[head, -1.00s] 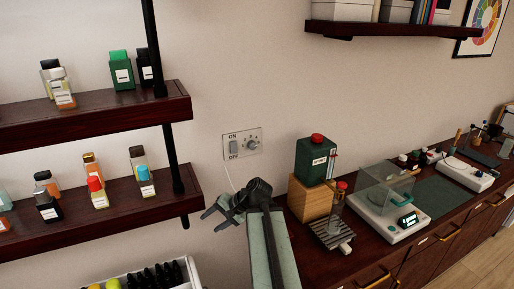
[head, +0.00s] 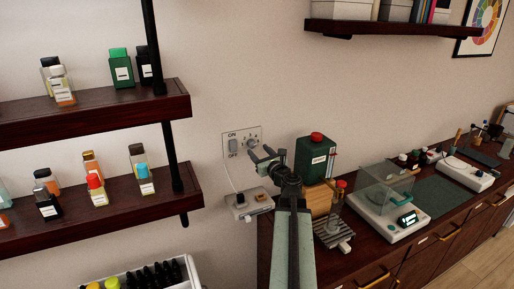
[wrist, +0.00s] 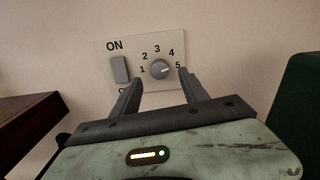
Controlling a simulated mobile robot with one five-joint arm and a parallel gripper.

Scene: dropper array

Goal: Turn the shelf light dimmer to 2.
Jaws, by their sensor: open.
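The dimmer is a round grey knob (wrist: 159,69) on a pale wall plate (wrist: 107,62), with 1 to 5 printed around it. Its light pointer mark aims right, roughly between 4 and 5. In the head view the knob (head: 252,143) sits at the plate's right side. My gripper (wrist: 161,77) is open and empty, facing the plate. Its fingers show to the lower left and lower right of the knob, apart from it in the picture. In the head view my gripper (head: 260,153) is just below and right of the knob; its gap to the wall is unclear.
A grey ON/OFF switch (wrist: 120,69) is left of the knob. A green container (head: 316,160) stands on a wooden block close to my arm's right. A bottle shelf (head: 150,195) juts out at left. A white box with a cord (head: 240,205) lies below the plate.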

